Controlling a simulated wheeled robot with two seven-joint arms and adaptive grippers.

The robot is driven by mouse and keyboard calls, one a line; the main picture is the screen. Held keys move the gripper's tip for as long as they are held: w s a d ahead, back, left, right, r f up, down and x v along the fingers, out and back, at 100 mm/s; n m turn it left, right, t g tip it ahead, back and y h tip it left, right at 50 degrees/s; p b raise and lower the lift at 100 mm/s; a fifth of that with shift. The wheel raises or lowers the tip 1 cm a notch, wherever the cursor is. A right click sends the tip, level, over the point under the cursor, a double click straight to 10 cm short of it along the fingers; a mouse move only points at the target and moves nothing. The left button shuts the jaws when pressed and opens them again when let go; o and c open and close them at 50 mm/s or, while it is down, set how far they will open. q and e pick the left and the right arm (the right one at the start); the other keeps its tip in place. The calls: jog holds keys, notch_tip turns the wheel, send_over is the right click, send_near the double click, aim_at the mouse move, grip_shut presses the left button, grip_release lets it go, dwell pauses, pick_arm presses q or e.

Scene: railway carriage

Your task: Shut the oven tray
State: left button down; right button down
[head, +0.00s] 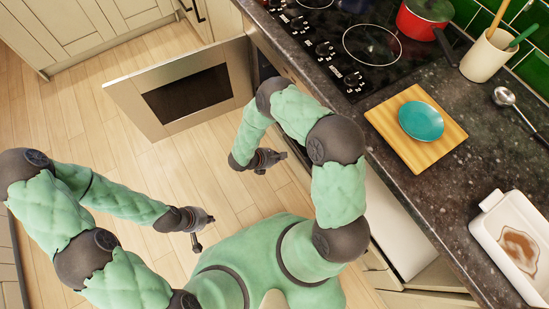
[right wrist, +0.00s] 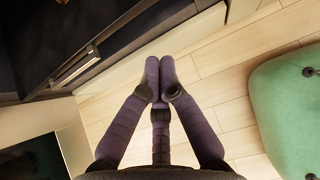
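The oven door (head: 130,98), a steel-coloured panel with a dark window, stands swung open at the upper left of the head view. Part of it seems to show at the lower left of the right wrist view (right wrist: 70,145). The oven opening is mostly hidden by my right arm and the worktop. In the right wrist view a dark unit with a pale metal bar (right wrist: 75,66) lies ahead to the left; I cannot tell if this is the oven tray. My right gripper (right wrist: 160,65) has its fingertips together, empty, over the floor. My left gripper (head: 197,230) hangs over the floor, its fingers too small to judge.
The dark worktop (head: 455,175) runs along the right, with a hob (head: 365,65), a red pot (head: 425,18), a board (head: 382,118) with a teal bowl (head: 421,121), a utensil pot (head: 488,55), a ladle and a white dish (head: 490,235). The wooden floor at left is clear.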

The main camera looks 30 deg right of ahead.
jog(key=d+f+b, duration=0.2)
jog(key=d+f, duration=0.1)
jog(key=d, duration=0.4)
jog(key=shift+w, duration=0.25)
jog(key=shift+w+d+b, duration=0.15)
jog(key=shift+d+b, duration=0.35)
jog(key=shift+d, duration=1.35)
